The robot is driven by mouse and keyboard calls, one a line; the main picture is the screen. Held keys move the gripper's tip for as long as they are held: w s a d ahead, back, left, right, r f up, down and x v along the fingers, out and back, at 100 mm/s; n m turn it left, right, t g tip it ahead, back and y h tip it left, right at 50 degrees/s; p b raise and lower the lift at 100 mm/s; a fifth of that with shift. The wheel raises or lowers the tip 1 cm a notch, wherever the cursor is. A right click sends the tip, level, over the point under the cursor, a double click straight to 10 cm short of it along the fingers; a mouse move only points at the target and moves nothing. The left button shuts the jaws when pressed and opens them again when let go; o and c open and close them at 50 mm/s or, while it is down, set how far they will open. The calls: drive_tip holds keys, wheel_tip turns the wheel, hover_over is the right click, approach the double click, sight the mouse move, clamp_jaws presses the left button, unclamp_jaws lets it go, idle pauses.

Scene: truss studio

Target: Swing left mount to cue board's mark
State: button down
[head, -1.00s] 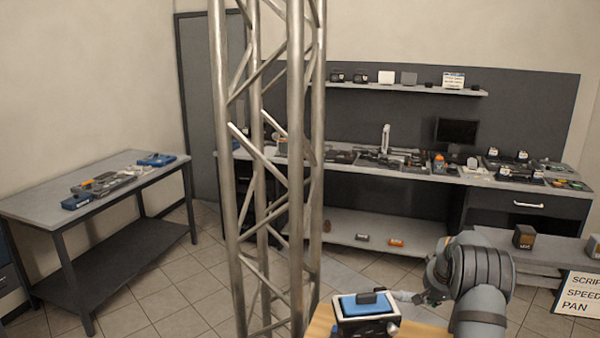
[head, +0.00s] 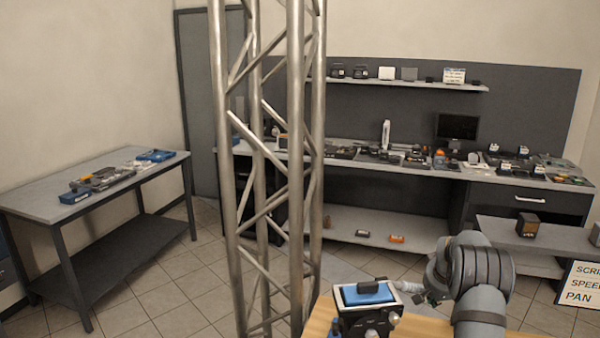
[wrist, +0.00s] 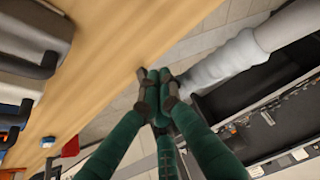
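A camera mount with a blue top and black body (head: 367,296) sits on a wooden surface (head: 418,328) at the bottom centre of the head view. I cannot tell whether it is the left mount. A white board reading SCRI, SPEED and PAN (head: 583,284) stands at the right edge, cut off by the frame. No mark can be made out on it. My gripper (wrist: 158,91) shows green fingers converging over the wooden edge in the wrist view, tips together. No object shows clearly between them. In the head view my arm end is just right of the mount.
A steel truss tower (head: 300,180) rises left of the mount. A long back bench (head: 345,158) holds small gear. A side table (head: 35,203) stands left. A low grey shelf (head: 545,238) carries a dark box (head: 529,226). A pale tube (wrist: 225,60) passes near the fingers.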

drive_tip(key=shift+w+a, duration=0.15)
drive_tip(key=shift+w, duration=0.05)
drive_tip(key=shift+w+a+p, duration=0.4)
drive_tip(key=shift+w+p, duration=0.2)
drive_tip(key=shift+w, duration=0.2)
idle(0.3)
drive_tip(key=shift+w, duration=0.15)
idle(0.5)
wheel_tip(320, 180, up, 9)
drive_tip(key=s+p, duration=0.1)
drive_tip(key=p, duration=0.4)
drive_tip(key=shift+s+d, duration=0.15)
drive_tip(key=shift+d, duration=0.2)
idle(0.4)
